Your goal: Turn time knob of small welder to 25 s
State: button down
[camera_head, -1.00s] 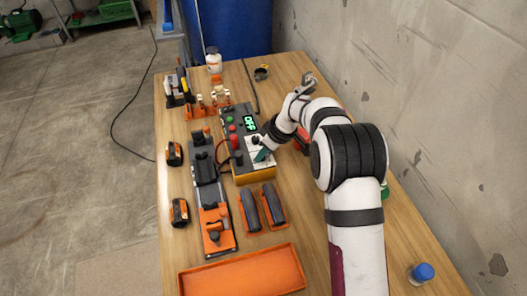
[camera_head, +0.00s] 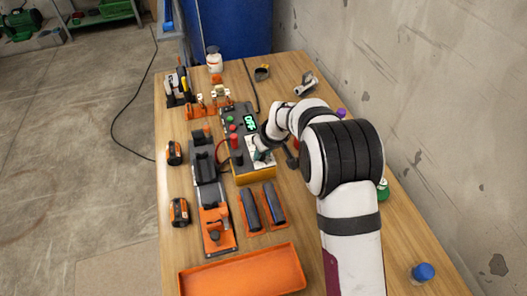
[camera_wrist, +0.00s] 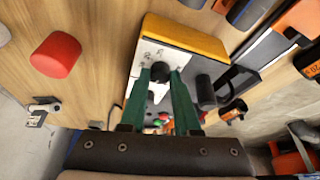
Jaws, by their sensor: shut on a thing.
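The small welder (camera_head: 256,178) is a dark box with a yellow-orange front edge. It stands in the middle of the table with a lit green display (camera_head: 250,123), too small to read for certain. In the wrist view its white panel (camera_wrist: 149,53) carries a dial scale around a dark knob (camera_wrist: 160,70). My gripper (camera_wrist: 161,73) has green fingers, shut on this knob from both sides; it also shows in the head view (camera_head: 261,156). The scale numbers and the knob's pointer are not legible, and the fingers hide part of the dial.
Left of the welder lies a dark and orange clamp fixture (camera_head: 216,230). Two dark half-shells on orange bases (camera_head: 272,205) and an orange tray (camera_head: 243,271) lie in front. A red cap (camera_wrist: 56,55) stands near the welder. A concrete wall bounds the right.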

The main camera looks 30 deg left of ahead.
jog(key=m+t, duration=0.1)
jog(key=m, duration=0.1)
jog(key=m+h, duration=0.1)
jog(key=m, duration=0.2)
jog(key=shift+s+a+t, duration=0.1)
jog(key=shift+a+t, duration=0.1)
jog(key=shift+t, duration=0.2)
jog(key=m+h, duration=0.1)
jog(key=m, duration=0.2)
jog(key=m+h, duration=0.1)
jog(key=m, duration=0.2)
jog(key=shift+a+m+t+h, duration=0.2)
jog(key=shift+m+t+h, duration=0.1)
jog(key=shift+m+h, duration=0.1)
jog(key=m+h, duration=0.1)
jog(key=m, duration=0.1)
jog(key=m+h, duration=0.1)
jog(key=m, duration=0.2)
jog(key=shift+a+m, duration=0.1)
jog(key=shift+m, duration=0.2)
jog(key=m+g, duration=0.1)
jog(key=m, duration=0.1)
jog(key=m+g+h, duration=0.1)
jog(key=m, duration=0.2)
jog(key=shift+a+h, duration=0.1)
jog(key=shift+h, duration=0.2)
jog(key=shift+m, duration=0.4)
jog(key=c, duration=0.6)
grip_release()
